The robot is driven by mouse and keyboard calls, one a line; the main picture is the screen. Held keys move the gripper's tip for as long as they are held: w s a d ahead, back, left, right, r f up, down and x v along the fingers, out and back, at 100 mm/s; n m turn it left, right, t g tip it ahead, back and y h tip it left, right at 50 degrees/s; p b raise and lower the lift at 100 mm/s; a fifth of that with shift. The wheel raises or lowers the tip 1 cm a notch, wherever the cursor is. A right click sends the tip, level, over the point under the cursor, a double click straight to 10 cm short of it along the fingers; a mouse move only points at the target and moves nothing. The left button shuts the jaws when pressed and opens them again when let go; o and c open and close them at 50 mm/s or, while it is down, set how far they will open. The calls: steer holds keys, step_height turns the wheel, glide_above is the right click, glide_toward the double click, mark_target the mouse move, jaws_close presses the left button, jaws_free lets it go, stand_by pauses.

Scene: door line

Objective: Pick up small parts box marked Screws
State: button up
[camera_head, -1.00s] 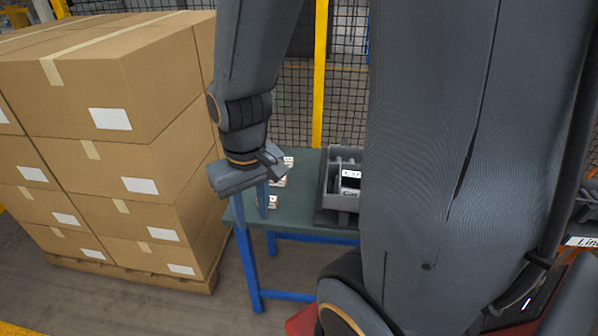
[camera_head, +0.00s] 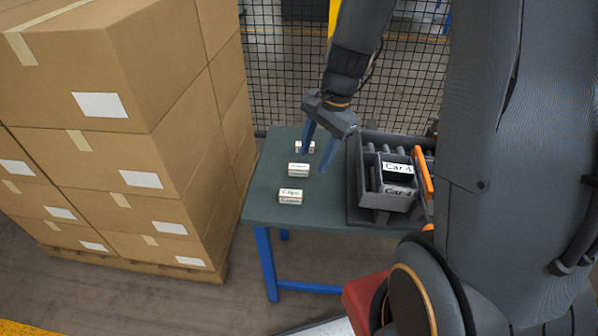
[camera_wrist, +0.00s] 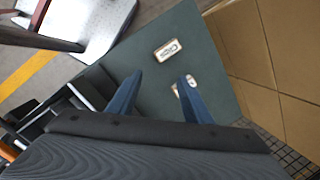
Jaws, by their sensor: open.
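Three small white-and-brown parts boxes stand in a row on the green table (camera_head: 262,205). The near box (camera_head: 291,197) reads Clips. The middle box (camera_head: 298,170) and the far box (camera_head: 305,147) have labels too small to read, so I cannot tell which is marked Screws. My gripper (camera_head: 315,168) is open and empty, with blue fingers pointing down above the table by the middle and far boxes. One finger partly covers the far box. In the wrist view, one box (camera_wrist: 168,50) lies beyond my fingertips (camera_wrist: 160,76), and another box (camera_wrist: 176,89) is partly hidden by the right finger.
A grey tray with compartments (camera_head: 352,208), holding a bin labelled Car 4 (camera_head: 397,202), stands right of the boxes. Tall stacked cartons (camera_head: 165,170) on a pallet stand close to the table's left. A mesh fence (camera_head: 285,85) runs behind. Table between boxes and tray is clear.

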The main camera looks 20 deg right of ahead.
mark_target(300, 167)
steer(key=w+d+f+m+t+y+b, duration=0.1)
steer(key=w+d+f+m+y, duration=0.1)
steer(key=w+f+m, duration=0.55)
steer(key=shift+w+a+f+m+p, duration=0.2)
steer(key=shift+w+a+f+m, duration=0.25)
steer(key=shift+f, duration=0.5)
steer(key=shift+w+a+f+m+p, duration=0.15)
steer(key=shift+w+a+f+m, duration=0.15)
steer(key=shift+w+f, duration=0.45)
steer(key=shift+w+a+f+m+p, duration=0.2)
steer(key=shift+w+a+f+m, duration=0.15)
steer(key=shift+f, duration=0.8)
steer(key=c, duration=1.1)
